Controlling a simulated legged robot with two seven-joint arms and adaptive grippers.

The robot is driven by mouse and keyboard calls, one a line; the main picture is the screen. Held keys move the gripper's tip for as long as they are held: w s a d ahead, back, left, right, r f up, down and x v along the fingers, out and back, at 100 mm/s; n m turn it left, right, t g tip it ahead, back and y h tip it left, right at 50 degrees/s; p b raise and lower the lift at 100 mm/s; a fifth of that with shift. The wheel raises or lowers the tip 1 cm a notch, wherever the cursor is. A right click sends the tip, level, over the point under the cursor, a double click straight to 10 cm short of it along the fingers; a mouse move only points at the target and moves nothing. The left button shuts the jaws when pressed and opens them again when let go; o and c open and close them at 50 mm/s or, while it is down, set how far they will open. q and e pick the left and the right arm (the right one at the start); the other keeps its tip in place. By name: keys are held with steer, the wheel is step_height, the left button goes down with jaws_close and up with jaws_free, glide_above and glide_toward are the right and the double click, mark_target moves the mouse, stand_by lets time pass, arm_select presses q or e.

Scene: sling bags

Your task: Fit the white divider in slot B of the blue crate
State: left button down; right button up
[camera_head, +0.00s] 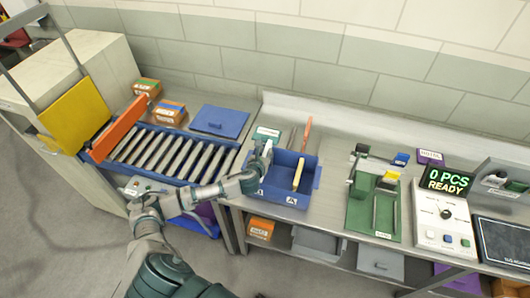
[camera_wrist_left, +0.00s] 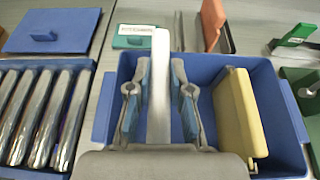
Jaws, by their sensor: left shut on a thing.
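The blue crate (camera_head: 276,196) stands on the grey bench, right of the roller conveyor. A cream-yellow divider (camera_head: 298,175) stands upright in its right part, and it shows in the left wrist view (camera_wrist_left: 240,115). My left gripper (camera_head: 261,161) is over the crate's left part, shut on the white divider (camera_wrist_left: 159,85). The divider stands upright between the two fingers. Its lower end is hidden by the gripper, so I cannot tell whether it sits in a slot. A label reading A is on the crate's front; another, further left, is too small to read. My right gripper is out of view.
A green-and-white box (camera_head: 266,133) and an orange upright piece (camera_head: 307,134) are behind the crate. The roller conveyor (camera_head: 160,155) and a blue lid (camera_head: 219,121) are left. A green fixture (camera_head: 361,213) and a counter console (camera_head: 441,236) are right.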

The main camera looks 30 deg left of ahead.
arm_select(q)
steer(key=shift+f+b, duration=1.6)
steer(key=shift+f, duration=1.65)
steer(key=c, duration=1)
jaws_free()
steer(key=shift+s, duration=0.1)
steer(key=shift+d+f, duration=0.1)
steer(key=shift+f, duration=0.05)
steer(key=shift+s+d, duration=0.1)
steer(key=shift+s, duration=0.4)
steer(key=v, duration=0.7)
steer(key=r+v, duration=0.1)
steer(key=v, duration=0.3)
steer(key=shift+w, duration=0.2)
steer(key=shift+f, duration=0.1)
